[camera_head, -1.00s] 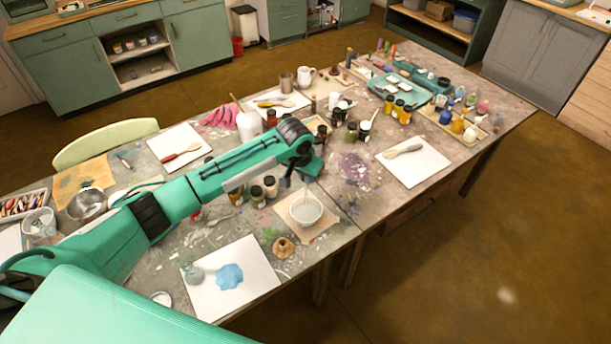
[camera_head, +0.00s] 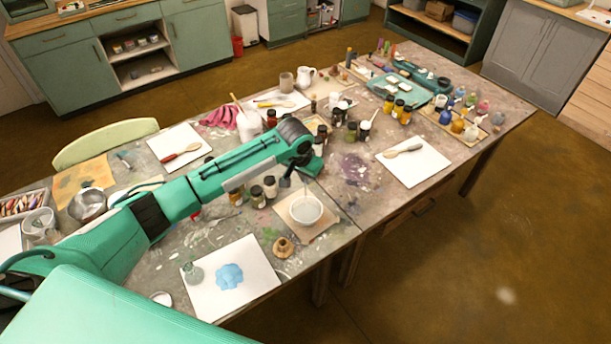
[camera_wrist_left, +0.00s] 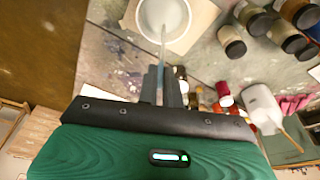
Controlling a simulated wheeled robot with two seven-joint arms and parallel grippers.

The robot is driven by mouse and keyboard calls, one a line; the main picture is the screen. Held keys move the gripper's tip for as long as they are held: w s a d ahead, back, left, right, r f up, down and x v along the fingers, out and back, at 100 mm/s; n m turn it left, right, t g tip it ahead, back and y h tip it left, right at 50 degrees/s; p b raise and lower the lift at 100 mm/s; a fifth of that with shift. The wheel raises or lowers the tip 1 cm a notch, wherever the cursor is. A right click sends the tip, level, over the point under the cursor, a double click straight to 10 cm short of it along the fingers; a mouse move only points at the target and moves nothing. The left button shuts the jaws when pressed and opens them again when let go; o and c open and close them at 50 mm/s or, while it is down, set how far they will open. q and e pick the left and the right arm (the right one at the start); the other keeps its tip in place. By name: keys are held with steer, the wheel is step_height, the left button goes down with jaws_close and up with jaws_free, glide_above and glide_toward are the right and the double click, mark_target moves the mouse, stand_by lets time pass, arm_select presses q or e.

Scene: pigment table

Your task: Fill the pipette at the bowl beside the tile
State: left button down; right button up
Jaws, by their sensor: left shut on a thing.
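The bowl (camera_head: 305,209) is white, round and holds pale liquid. It stands on a tan board near the front edge of the table, and it also shows at the top of the left wrist view (camera_wrist_left: 176,14). My left gripper (camera_wrist_left: 161,84) is shut on the pipette (camera_wrist_left: 163,42), a thin pale tube whose tip reaches over the inside of the bowl. Whether the tip touches the liquid I cannot tell. In the head view the pipette is a faint thin line above the bowl. A white tile (camera_head: 252,270) with a blue paint patch lies left of the bowl. My right gripper is not in view.
A small wooden holder (camera_head: 283,246) stands between tile and bowl. Several dark-lidded jars (camera_head: 256,194) stand behind the bowl, close to my left arm. Table room right of the bowl is clear.

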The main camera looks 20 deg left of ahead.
arm_select(q)
steer(key=shift+f, duration=0.15)
step_height(320, 180, down, 6)
steer(key=shift+r+b, duration=0.1)
steer(key=shift+b, duration=0.55)
stand_by(0.4)
steer(key=c, duration=2)
jaws_free()
steer(key=shift+r, duration=0.15)
steer(key=shift+r+p, duration=4.75)
steer(key=shift+p, duration=0.45)
